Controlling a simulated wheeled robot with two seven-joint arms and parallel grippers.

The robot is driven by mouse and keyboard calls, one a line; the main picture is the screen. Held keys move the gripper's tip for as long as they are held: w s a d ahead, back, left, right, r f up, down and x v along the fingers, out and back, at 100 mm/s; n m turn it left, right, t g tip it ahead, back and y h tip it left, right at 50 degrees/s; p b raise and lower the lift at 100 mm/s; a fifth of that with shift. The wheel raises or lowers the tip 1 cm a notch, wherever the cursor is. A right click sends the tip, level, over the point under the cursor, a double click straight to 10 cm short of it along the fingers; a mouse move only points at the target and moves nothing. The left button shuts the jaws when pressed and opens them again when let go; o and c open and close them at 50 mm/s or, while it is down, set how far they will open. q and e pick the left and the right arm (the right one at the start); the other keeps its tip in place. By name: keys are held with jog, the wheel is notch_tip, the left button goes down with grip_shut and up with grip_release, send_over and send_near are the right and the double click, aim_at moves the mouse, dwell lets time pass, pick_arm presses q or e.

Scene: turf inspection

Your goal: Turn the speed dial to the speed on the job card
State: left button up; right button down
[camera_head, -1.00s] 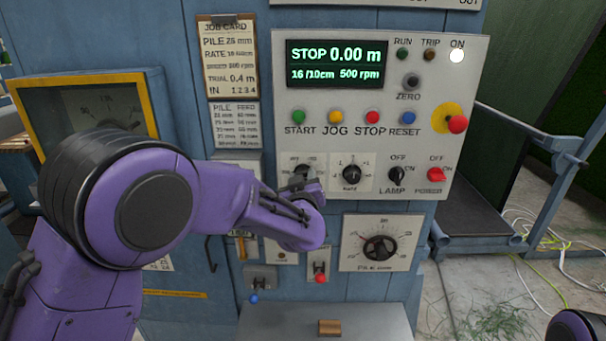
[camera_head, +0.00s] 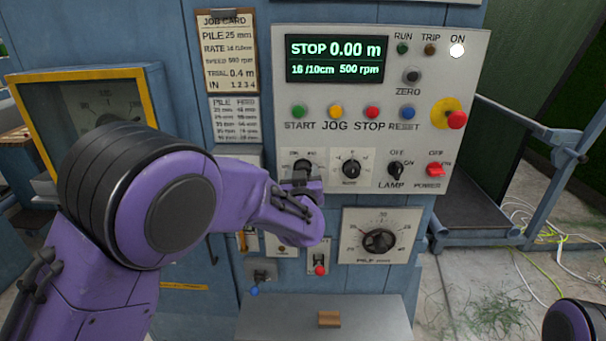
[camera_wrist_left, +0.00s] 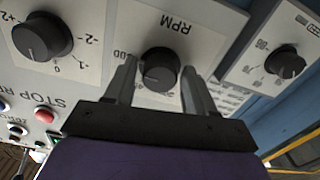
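The speed dial is a black RPM knob (camera_wrist_left: 159,70) on a pale plate; in the head view this dial (camera_head: 303,166) is partly hidden by my left arm. My left gripper (camera_wrist_left: 157,66) is open, one finger on each side of the knob, close to it; firm contact is not visible. In the head view my left gripper (camera_head: 304,184) is mostly hidden behind its wrist. The job card (camera_head: 228,52) hangs left of the panel; its speed line is blurry, perhaps 500 rpm. My right gripper is out of view.
A second black knob (camera_head: 351,169) sits right of the speed dial, then the lamp switch (camera_head: 396,171) and red power switch (camera_head: 436,171). Coloured buttons run above. A larger pile dial (camera_head: 379,241) is below. A red emergency button (camera_head: 457,120) protrudes at right.

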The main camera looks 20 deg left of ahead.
pick_arm(q)
jog(key=shift+o, duration=0.3)
jog(key=b+v, duration=0.4)
jog(key=v, duration=0.6)
jog(key=shift+s, duration=0.25)
